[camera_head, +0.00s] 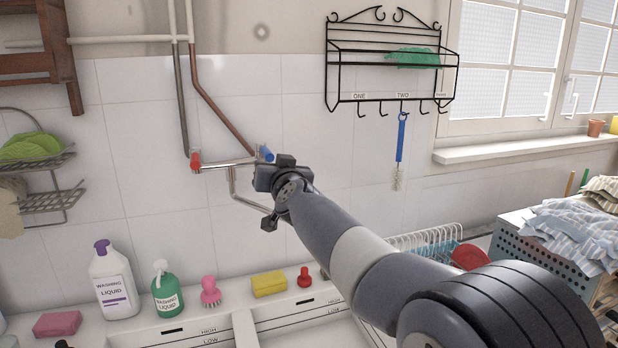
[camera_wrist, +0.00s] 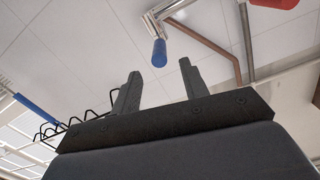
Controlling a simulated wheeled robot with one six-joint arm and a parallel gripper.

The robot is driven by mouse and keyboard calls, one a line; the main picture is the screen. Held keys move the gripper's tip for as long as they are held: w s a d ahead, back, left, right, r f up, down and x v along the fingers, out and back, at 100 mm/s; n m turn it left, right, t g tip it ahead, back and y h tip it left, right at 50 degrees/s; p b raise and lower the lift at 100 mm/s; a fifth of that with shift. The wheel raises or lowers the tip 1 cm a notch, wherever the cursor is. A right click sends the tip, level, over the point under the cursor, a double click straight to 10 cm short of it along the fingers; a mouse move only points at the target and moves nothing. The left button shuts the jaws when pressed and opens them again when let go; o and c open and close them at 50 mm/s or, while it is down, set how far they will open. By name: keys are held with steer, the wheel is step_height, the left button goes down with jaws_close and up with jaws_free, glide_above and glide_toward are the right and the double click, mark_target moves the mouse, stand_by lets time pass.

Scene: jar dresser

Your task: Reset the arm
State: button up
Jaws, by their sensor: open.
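My arm reaches from the lower right of the head view toward the tiled wall. My gripper (camera_head: 277,190) is close to the tap (camera_head: 232,168) in that view, near its blue handle (camera_head: 265,153). In the wrist view my gripper (camera_wrist: 160,85) shows two dark fingers standing apart with nothing between them. The blue handle (camera_wrist: 159,53) appears beyond the fingertips, apart from them. The tap's red handle (camera_head: 195,160) is to the left in the head view.
A wire rack (camera_head: 390,65) with hooks and a blue brush (camera_head: 401,140) hangs at right. Washing liquid (camera_head: 115,280), a green bottle (camera_head: 166,290), a pink brush (camera_head: 210,292) and a yellow sponge (camera_head: 269,284) stand below. A teal crate (camera_head: 540,255) holds cloths.

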mark_target(272, 156)
steer(key=p+x, duration=0.2)
steer(key=x, duration=0.6)
steer(key=shift+w, duration=0.1)
steer(key=shift+w+d+f+y+b, duration=0.15)
steer(key=shift+f+y+b, duration=0.15)
steer(key=shift+b, duration=0.2)
steer(key=shift+d+r+n+g+y+b, duration=0.1)
steer(key=shift+d+n+g+y+b, duration=0.3)
steer(key=shift+b, duration=0.5)
steer(key=shift+r+y, duration=0.2)
steer(key=shift+y, duration=0.1)
